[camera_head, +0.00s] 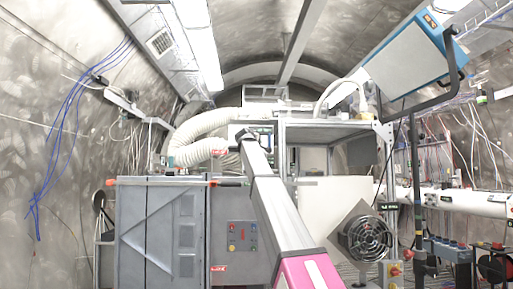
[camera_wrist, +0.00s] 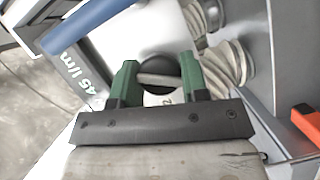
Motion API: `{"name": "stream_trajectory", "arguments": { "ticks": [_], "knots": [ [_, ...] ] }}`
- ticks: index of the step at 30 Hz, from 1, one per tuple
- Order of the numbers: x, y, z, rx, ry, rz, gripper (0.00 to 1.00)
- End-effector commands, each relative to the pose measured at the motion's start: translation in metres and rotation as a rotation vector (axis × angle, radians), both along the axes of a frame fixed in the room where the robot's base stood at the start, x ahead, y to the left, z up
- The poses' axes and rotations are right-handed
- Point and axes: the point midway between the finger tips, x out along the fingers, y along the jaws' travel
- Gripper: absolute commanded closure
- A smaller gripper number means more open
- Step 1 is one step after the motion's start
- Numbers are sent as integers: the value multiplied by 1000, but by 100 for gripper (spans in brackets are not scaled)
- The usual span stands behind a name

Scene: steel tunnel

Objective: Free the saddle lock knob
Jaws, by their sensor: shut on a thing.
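In the wrist view, a round black knob (camera_wrist: 157,65) with a light grey bar across its face sits in front of a pale panel. My gripper (camera_wrist: 157,72) has two green fingers, one on each side of the knob, and is shut on it. The lower part of the knob and the panel just behind it are partly hidden by my gripper. In the head view, my arm reaches forward to the equipment at the centre, and its far end is too small to show the knob or the fingers clearly.
Ribbed hose (camera_wrist: 230,65) lies close right of the knob. A blue bar (camera_wrist: 92,22) crosses the upper left of the wrist view, and an orange part (camera_wrist: 306,121) is at the right. In the head view, a grey cabinet (camera_head: 150,235) and a fan (camera_head: 364,238) flank my arm.

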Motion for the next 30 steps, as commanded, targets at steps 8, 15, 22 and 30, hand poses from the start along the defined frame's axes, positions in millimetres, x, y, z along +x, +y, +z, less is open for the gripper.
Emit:
{"name": "stream_trajectory", "arguments": {
  "ticks": [8, 15, 22, 30],
  "knots": [
    [-1, 0, -2, -188, 1, 1, 83],
    [-1, 0, -2, -279, 0, 1, 83],
    [-1, 0, -2, -310, 1, 1, 83],
    [-1, 0, -2, -312, 0, 1, 83]
  ]
}}
